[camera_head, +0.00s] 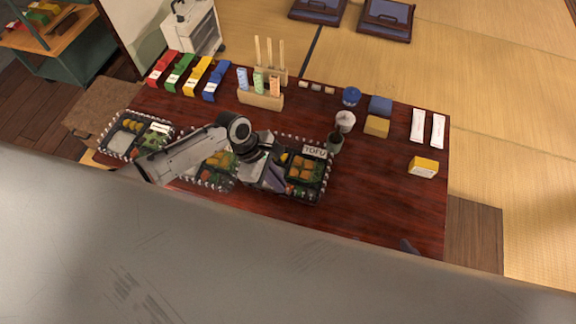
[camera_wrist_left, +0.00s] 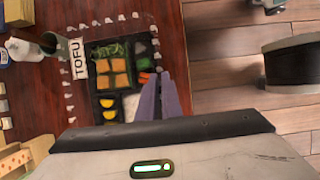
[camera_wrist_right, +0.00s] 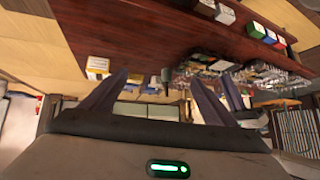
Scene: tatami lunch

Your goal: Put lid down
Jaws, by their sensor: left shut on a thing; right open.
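A clear lid (camera_head: 328,178) with a pale ridged rim lies over the right-hand bento box (camera_head: 305,172), which holds orange pieces and greens. In the left wrist view the lid's rim (camera_wrist_left: 70,97) runs outside the dark box (camera_wrist_left: 103,45). My left gripper (camera_head: 272,180) is at the box's left side, its fingers close together on the lid's edge; the clear plastic between them is hard to see. I cannot tell whether the lid touches the box. My right gripper (camera_wrist_right: 150,92) is open and empty; only a dark fingertip shows at the table's front edge in the head view.
More bento boxes (camera_head: 136,134) are to the left. The table's front right (camera_head: 380,205) is clear.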

